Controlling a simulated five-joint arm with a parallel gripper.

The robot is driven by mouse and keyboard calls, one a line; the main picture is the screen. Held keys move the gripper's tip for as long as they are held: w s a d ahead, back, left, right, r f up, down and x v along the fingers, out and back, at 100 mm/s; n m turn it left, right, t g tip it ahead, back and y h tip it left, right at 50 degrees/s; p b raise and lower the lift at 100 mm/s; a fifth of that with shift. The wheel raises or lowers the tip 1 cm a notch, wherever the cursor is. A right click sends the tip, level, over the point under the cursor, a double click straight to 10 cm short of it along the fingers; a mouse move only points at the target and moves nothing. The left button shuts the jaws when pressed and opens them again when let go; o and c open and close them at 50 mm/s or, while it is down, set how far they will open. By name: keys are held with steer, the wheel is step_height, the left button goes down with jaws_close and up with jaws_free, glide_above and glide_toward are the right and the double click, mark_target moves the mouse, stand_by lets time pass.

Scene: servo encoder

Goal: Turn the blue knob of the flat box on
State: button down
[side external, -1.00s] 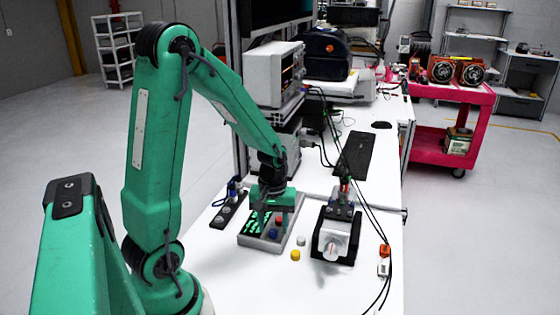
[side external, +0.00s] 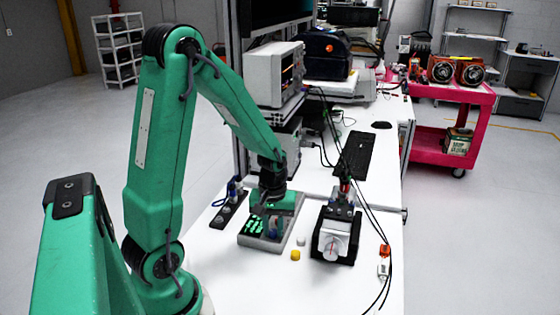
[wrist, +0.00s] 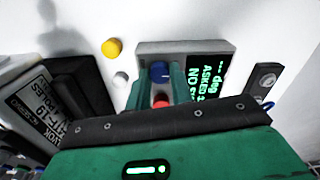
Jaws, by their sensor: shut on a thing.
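The flat grey box (side external: 258,244) lies on the white table under my gripper; its grey edge also shows in the wrist view (wrist: 180,46). It has a dark display (wrist: 208,76) with green text. The blue knob (wrist: 158,70) has a pale mark on its top and sits between my two fingers. My gripper (wrist: 160,76) is shut on the knob from both sides. A red button (wrist: 161,100) on the same box shows between the fingers, partly hidden by my gripper body. In the side view my gripper hides much of the knob's end of the box.
A yellow cap (side external: 295,255) and a grey cap (side external: 301,241) lie beside the box. A black-and-white device with a dial (side external: 332,246) stands to the right, with cables beyond it. A dark strip (side external: 228,212) with blue-topped parts is at left.

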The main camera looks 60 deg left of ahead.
mark_target(273, 231)
steer(key=shift+m, duration=0.3)
steer(key=m, duration=0.5)
steer(key=shift+m, duration=0.4)
steer(key=m, duration=0.5)
steer(key=shift+m, duration=0.3)
steer(key=c, duration=1.2)
jaws_free()
steer(key=shift+c, duration=0.2)
steer(key=shift+r, duration=0.2)
steer(key=shift+r, duration=3.75)
